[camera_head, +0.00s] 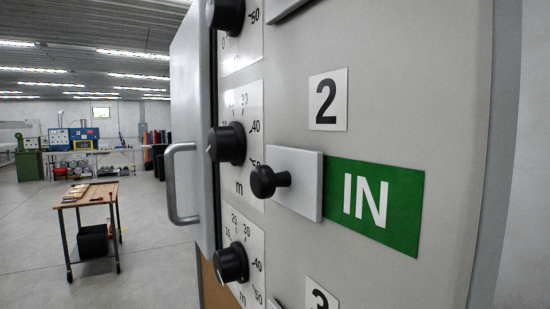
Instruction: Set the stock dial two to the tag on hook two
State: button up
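The middle black dial (227,143) sits on a white scale plate (257,185) marked 30, 40, 50 and m, on the left of a grey cabinet front. It is left of the number 2 label (328,99), so it looks like stock dial two. I see it from a steep side angle and cannot read its pointer. No hook or tag that I can make out is in view. My gripper is not in view.
Similar dials sit above (226,15) and below (231,263). A black slide knob (268,181) on a grey block sticks out by the green IN sign (375,203). A door handle (179,184) juts left. A wheeled table (88,196) stands beyond on open floor.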

aim_at(225, 143)
jog(key=i+j, duration=0.15)
jog(key=j, duration=0.2)
jog(key=i+j+u, duration=0.1)
jog(key=j, duration=0.25)
jog(key=i+j+u, duration=0.1)
jog(key=j, duration=0.25)
jog(key=i+j, duration=0.25)
